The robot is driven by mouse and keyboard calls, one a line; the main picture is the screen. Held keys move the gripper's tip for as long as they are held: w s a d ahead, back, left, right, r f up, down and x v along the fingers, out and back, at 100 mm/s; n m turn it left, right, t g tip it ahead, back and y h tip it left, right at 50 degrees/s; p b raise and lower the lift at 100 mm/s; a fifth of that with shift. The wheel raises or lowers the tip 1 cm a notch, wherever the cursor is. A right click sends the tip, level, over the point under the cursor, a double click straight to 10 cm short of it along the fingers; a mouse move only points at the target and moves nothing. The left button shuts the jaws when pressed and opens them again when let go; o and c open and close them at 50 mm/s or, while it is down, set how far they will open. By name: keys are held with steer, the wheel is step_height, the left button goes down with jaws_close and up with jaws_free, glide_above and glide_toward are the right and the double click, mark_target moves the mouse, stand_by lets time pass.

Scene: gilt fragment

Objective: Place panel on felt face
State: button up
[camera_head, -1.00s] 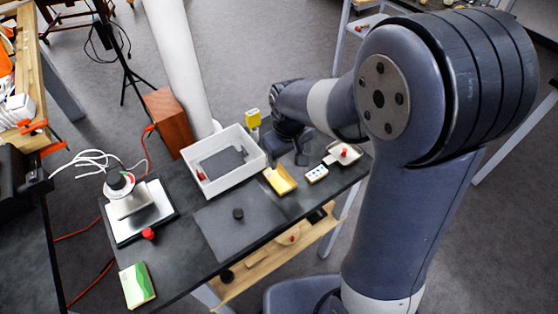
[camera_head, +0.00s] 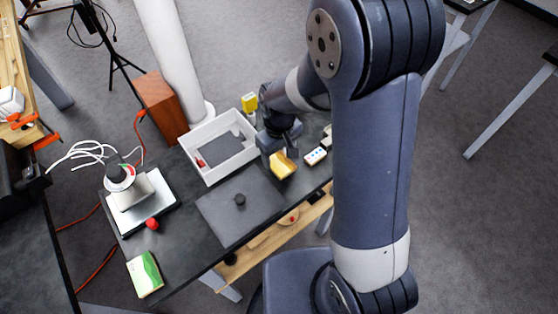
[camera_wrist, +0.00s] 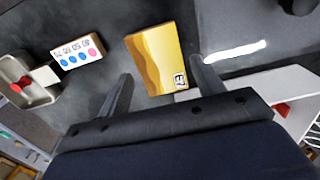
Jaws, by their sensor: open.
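The panel, a small gold block with a wavy pattern and an "E7" label, lies on the dark table in the head view (camera_head: 283,167). It also shows in the wrist view (camera_wrist: 157,52). My gripper (camera_head: 275,147) is open and empty just behind and above the panel. In the wrist view its two fingers (camera_wrist: 161,78) stand apart, one on each side of the panel's near end. I cannot tell whether they touch it. A flat grey sheet (camera_head: 222,212), perhaps the felt face, lies left of the panel, with a small dark knob (camera_head: 240,199) on it.
A white tray (camera_head: 208,178) with a grey piece inside stands behind the sheet. A marked white block (camera_head: 315,156) lies right of the panel. A steel plate (camera_head: 150,205), red knob (camera_head: 152,224) and green-white box (camera_head: 145,275) are at left. A wooden box (camera_head: 160,103) stands behind.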

mark_target(279, 163)
steer(key=shift+f, duration=1.25)
steer(key=c, duration=0.8)
steer(key=shift+r, duration=0.1)
